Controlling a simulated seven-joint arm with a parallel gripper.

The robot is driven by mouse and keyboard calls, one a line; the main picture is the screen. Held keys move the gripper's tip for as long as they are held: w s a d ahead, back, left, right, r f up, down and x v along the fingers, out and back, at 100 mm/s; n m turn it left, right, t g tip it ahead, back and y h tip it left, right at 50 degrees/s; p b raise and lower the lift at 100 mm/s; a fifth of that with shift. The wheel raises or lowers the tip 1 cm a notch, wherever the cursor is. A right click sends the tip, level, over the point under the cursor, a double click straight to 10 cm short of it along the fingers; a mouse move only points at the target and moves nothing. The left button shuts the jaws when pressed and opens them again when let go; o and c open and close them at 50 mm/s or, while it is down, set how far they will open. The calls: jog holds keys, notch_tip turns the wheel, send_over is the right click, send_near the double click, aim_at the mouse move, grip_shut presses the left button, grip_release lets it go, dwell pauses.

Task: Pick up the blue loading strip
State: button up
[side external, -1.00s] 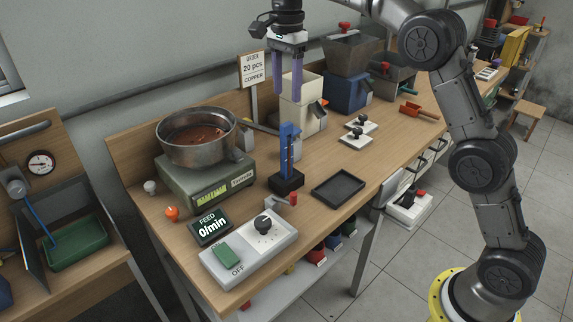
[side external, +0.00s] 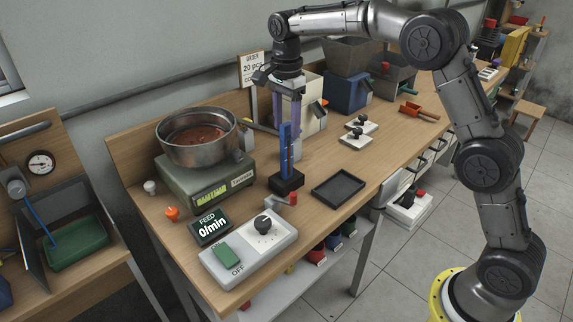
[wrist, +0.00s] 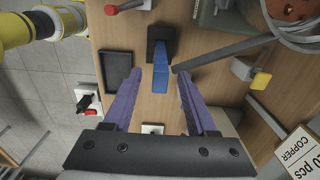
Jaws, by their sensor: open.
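The blue loading strip (side external: 286,150) stands upright in a black base block (side external: 286,183) on the bench. In the wrist view the strip (wrist: 161,72) lies in line with the gap between my fingertips, with its base (wrist: 161,34) beyond. In the wrist view the gripper's fingers (wrist: 159,76) are wide apart, one to each side of the strip.
A metal bowl (side external: 197,152) on a green scale (side external: 205,185) stands left of the strip. A black tray (side external: 338,189) lies to the right. A feed control box (side external: 248,249) is in front, with a red-tipped lever (side external: 292,199) close to the base. A cream hopper (side external: 311,117) stands behind.

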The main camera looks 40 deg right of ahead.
grip_shut()
jog(key=shift+r, duration=0.1)
dwell(1.2)
